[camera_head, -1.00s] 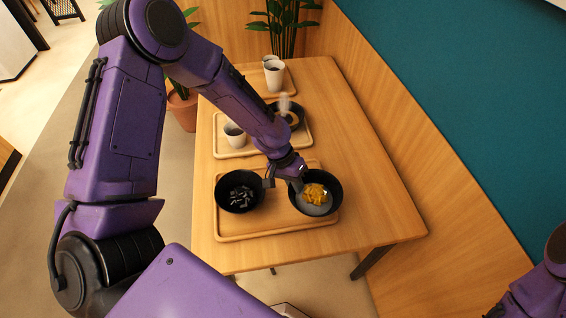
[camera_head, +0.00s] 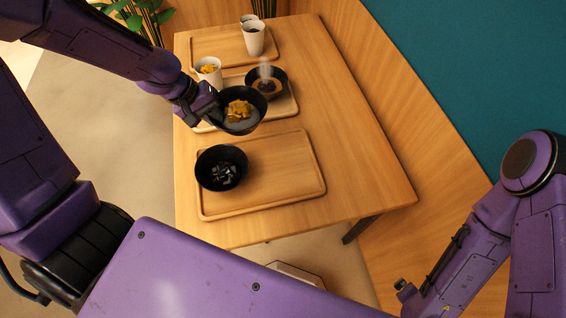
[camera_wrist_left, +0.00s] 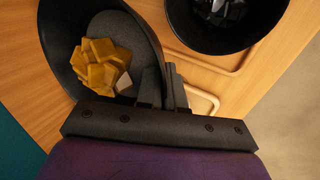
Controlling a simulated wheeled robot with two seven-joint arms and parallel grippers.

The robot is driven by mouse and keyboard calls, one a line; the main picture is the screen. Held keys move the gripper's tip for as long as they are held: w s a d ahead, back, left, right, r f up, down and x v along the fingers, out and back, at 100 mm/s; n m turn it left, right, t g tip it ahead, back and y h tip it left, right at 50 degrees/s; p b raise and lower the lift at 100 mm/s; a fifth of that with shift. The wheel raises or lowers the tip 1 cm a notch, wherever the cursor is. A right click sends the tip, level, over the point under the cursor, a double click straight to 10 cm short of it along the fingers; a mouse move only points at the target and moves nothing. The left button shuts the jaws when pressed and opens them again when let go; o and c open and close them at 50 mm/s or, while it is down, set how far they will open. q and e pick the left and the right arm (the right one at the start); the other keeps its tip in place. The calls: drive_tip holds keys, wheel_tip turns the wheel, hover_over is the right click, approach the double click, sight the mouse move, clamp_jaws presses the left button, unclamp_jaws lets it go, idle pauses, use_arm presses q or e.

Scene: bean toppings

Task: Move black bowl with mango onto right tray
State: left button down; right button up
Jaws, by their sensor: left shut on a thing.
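My left gripper (camera_head: 212,104) is shut on the rim of the black bowl with mango (camera_head: 260,122), and this bowl hangs in the air. In the head view it overlaps the front of the middle tray (camera_head: 286,108). In the left wrist view the bowl (camera_wrist_left: 146,28) sits tilted at the fingers, with the mango (camera_wrist_left: 101,68) inside. The nearest tray (camera_head: 285,160) has its right part bare. My right gripper (camera_head: 406,291) is low at the right; its jaws are unclear.
A black bowl with dark cubes (camera_head: 212,180) stands on the nearest tray's left part. The middle tray carries a white cup with orange bits (camera_head: 209,76) and a steaming black bowl (camera_head: 280,90). White cups (camera_head: 254,42) stand on the far tray (camera_head: 215,45). The table's right side is clear.

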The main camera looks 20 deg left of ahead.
use_arm(q)
drive_tip(key=d+f, duration=0.5)
drive_tip(key=d, duration=0.4)
drive_tip(key=b, duration=0.1)
hover_over(274, 167)
drive_tip(key=a, duration=0.2)
drive_tip(key=f, duration=0.5)
drive_tip(key=shift+s+d, duration=0.25)
drive_tip(key=shift+s, duration=0.15)
wheel_tip(274, 167, down, 3)
drive_tip(key=shift+d+r, duration=0.1)
drive_tip(key=shift+r, duration=0.1)
drive_tip(key=shift+w+f, duration=0.1)
drive_tip(key=shift+f, duration=0.05)
drive_tip(key=shift+b, duration=0.3)
drive_tip(key=c, duration=1.6)
unclamp_jaws()
drive_tip(key=shift+f, duration=0.15)
drive_tip(key=o, duration=0.3)
drive_tip(key=shift+o, duration=0.2)
drive_tip(key=p+v, duration=0.3)
drive_tip(key=v, duration=0.9)
drive_tip(key=shift+r, duration=0.2)
